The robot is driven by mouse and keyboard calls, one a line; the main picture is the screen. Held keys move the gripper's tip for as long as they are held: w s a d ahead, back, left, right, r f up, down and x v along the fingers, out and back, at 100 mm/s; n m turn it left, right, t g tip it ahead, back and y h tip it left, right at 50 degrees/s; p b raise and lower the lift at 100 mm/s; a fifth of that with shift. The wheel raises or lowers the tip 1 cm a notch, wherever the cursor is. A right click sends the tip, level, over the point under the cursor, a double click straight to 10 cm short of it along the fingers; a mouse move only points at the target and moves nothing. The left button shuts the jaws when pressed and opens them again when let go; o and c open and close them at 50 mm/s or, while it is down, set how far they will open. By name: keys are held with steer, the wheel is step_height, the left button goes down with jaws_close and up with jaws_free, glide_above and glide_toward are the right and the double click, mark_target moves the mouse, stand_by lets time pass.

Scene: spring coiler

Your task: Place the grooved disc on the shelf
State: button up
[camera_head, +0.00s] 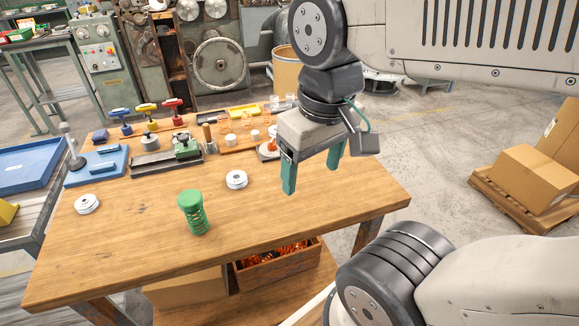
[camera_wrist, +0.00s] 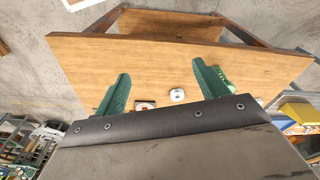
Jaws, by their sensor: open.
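Two pale grooved discs lie flat on the wooden workbench: one disc (camera_head: 236,179) near the middle, another disc (camera_head: 87,204) near the left edge. A white disc (camera_wrist: 177,95) also shows between my fingers in the wrist view. My gripper (camera_head: 311,179) hangs above the bench's right part, green fingers pointing down, open and empty. Its fingers also show spread in the wrist view (camera_wrist: 161,70). It is to the right of the middle disc and apart from it. A lower wooden shelf (camera_head: 240,306) shows under the bench; I cannot tell whether it is the task's shelf.
A green-capped spring (camera_head: 194,213) stands near the bench's front. Several tools and a green-and-grey fixture (camera_head: 187,145) crowd the back. A crate of orange springs (camera_head: 278,265) and a cardboard box (camera_head: 185,288) are below. The bench's front right is clear.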

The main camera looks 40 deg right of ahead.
steer(key=f, duration=0.1)
steer(key=m+g, duration=0.1)
steer(key=m, duration=0.7)
glide_above(235, 174)
steer(key=s, duration=0.1)
step_height(235, 174, down, 12)
steer(key=f, duration=0.7)
steer(key=shift+s+a+f, duration=0.2)
steer(key=shift+f, duration=0.1)
steer(key=c, duration=1.4)
steer(key=shift+r, duration=0.1)
steer(key=shift+c, duration=0.2)
